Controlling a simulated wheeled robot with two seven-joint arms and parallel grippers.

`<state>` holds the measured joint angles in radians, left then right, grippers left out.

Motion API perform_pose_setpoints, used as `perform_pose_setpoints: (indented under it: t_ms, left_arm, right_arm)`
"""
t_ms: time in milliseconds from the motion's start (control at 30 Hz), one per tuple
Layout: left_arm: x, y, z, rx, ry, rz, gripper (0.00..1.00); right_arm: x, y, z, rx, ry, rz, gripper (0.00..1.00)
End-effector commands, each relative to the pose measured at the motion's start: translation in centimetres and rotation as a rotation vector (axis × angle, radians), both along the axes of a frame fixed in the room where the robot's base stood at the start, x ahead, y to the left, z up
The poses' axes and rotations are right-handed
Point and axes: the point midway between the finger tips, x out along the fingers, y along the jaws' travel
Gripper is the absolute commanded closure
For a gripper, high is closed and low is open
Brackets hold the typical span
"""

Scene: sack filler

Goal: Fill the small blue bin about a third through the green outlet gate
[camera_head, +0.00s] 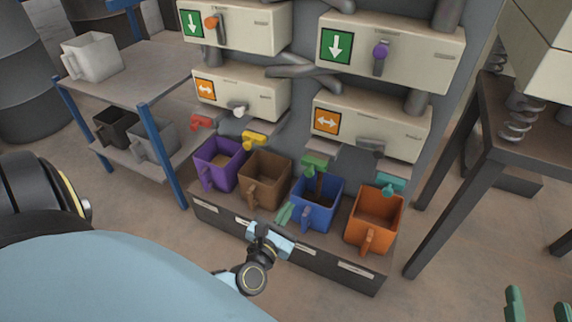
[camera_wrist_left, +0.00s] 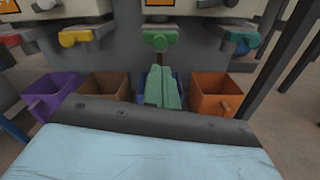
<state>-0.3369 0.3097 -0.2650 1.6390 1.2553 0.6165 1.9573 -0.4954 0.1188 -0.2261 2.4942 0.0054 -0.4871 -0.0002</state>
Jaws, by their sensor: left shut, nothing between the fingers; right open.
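The small blue bin (camera_head: 309,218) stands on the low shelf under the green outlet gate (camera_head: 314,163). A narrow brown strip, which looks like falling material, runs from under that gate into the bin. Dark brown material shows inside; its level is hard to judge. My left gripper (camera_head: 284,214) is shut and empty, just left of the blue bin's front. In the left wrist view its green fingers (camera_wrist_left: 162,88) lie together in front of the blue bin, below the green gate handle (camera_wrist_left: 159,39). My right gripper (camera_head: 538,300) is open and empty at the lower right.
Purple (camera_head: 217,172) and brown (camera_head: 264,187) bins stand left of the blue bin, an orange bin (camera_head: 374,219) right. Red (camera_head: 202,122), yellow (camera_head: 254,140) and teal (camera_head: 391,184) gates sit above them. A side rack (camera_head: 135,85) is left, a dark table frame (camera_head: 465,165) right.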

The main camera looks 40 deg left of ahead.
Motion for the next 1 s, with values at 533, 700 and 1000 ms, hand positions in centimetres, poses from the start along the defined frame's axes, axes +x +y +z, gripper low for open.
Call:
perform_pose_setpoints:
  t_ms: [533, 700, 1000]
  left_arm:
    - [4.2, 1.0, -0.2, 0.0, -0.004, 0.001, 1.0]
    - [6.6, 1.6, -0.2, 0.0, -0.002, 0.001, 1.0]
    - [8.6, 2.1, -0.2, 0.0, 0.0, 0.0, 1.0]
  right_arm:
    - [0.0, 0.0, -1.0, 0.001, 0.001, 0.0, 0.5]
    - [0.0, 0.0, -1.6, 0.001, 0.001, 0.0, 0.5]
    - [0.0, 0.0, -2.0, 0.0, 0.001, 0.0, 0.5]
